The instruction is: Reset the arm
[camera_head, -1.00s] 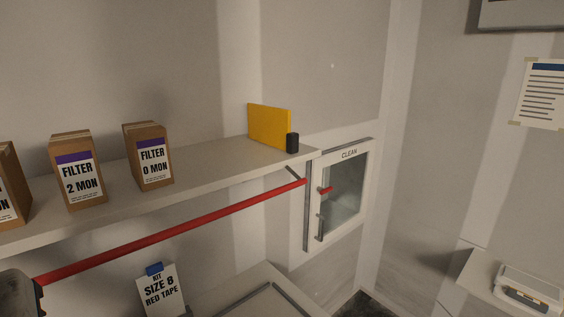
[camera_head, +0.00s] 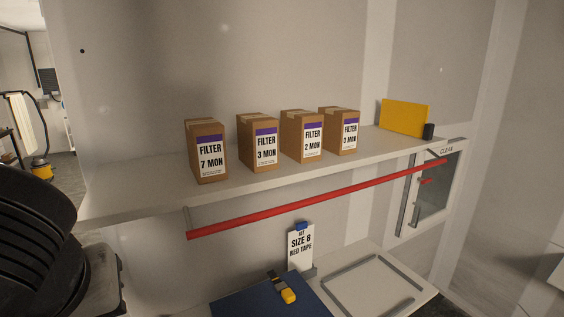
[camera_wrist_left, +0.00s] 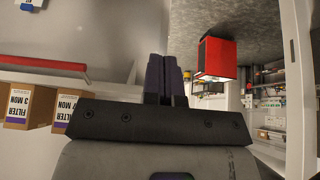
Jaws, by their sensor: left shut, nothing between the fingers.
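My left gripper (camera_wrist_left: 166,78) shows in the left wrist view with its two dark fingers together and nothing between them. It points into open space, apart from the shelf and boxes at the left of that view. In the head view a dark ribbed part of my left arm fills the lower left edge, but I cannot make out the fingers there. My right gripper is in neither view.
Several brown filter boxes (camera_head: 208,150) stand on a shelf (camera_head: 150,185) above a red bar (camera_head: 320,199). Below are a size card (camera_head: 300,250), a blue mat (camera_head: 240,301) and a grey-framed panel (camera_head: 375,285). A red box (camera_wrist_left: 215,57) shows in the wrist view.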

